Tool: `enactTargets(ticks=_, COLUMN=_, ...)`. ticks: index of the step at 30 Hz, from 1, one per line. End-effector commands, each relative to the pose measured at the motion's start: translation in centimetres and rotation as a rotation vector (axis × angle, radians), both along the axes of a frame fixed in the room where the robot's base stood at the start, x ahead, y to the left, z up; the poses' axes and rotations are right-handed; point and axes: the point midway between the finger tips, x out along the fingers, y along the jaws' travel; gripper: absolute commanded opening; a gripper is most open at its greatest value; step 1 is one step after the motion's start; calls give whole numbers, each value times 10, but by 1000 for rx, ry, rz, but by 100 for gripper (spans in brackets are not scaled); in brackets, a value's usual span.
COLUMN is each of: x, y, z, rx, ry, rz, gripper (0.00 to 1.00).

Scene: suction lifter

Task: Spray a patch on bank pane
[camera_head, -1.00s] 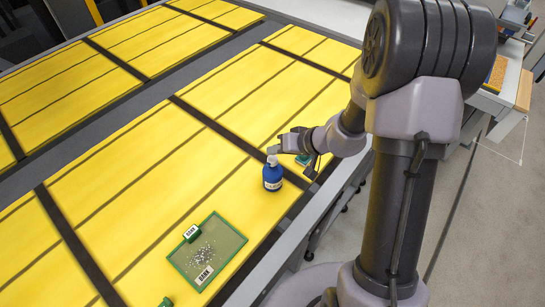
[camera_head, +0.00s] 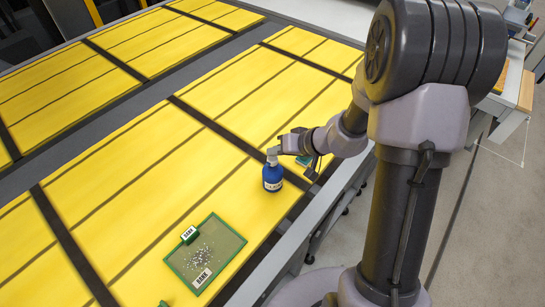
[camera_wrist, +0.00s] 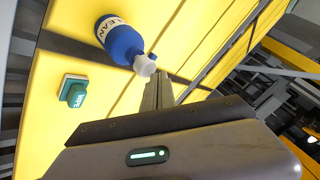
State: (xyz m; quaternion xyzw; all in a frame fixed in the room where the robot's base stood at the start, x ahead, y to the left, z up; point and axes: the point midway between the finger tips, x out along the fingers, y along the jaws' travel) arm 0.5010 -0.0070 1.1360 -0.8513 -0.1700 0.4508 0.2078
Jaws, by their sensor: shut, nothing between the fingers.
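A blue bottle (camera_head: 273,178) with a pale nozzle stands upright on the yellow table. In the wrist view the bottle (camera_wrist: 122,42) carries a white label reading "CLEAN", and its nozzle (camera_wrist: 145,65) is just by the fingertips. My gripper (camera_head: 277,150) is shut and empty at nozzle height; whether it touches the nozzle I cannot tell. In the wrist view my gripper's fingers (camera_wrist: 159,88) are together. The green-framed pane (camera_head: 226,241) lies flat to the lower left, with a pale speckled patch (camera_head: 199,257) and a white label on it, seemingly "BANK".
A green block on a pale base (camera_wrist: 74,91) lies near the bottle; my gripper partly hides this block (camera_head: 304,160) in the head view. A small green object (camera_head: 164,304) is cut off at the bottom edge. The yellow table (camera_head: 130,175) is clear beyond the pane.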

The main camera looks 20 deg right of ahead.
Motion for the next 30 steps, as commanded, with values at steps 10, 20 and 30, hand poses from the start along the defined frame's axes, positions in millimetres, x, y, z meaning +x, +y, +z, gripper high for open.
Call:
enactTargets(ticks=10, x=0, y=0, z=-3, rx=0, ry=0, rz=0, gripper=0)
enactTargets(ticks=20, x=0, y=0, z=-6, rx=0, ry=0, rz=0, gripper=0)
enactTargets(ticks=30, x=0, y=0, z=-9, rx=0, ry=0, rz=0, gripper=0)
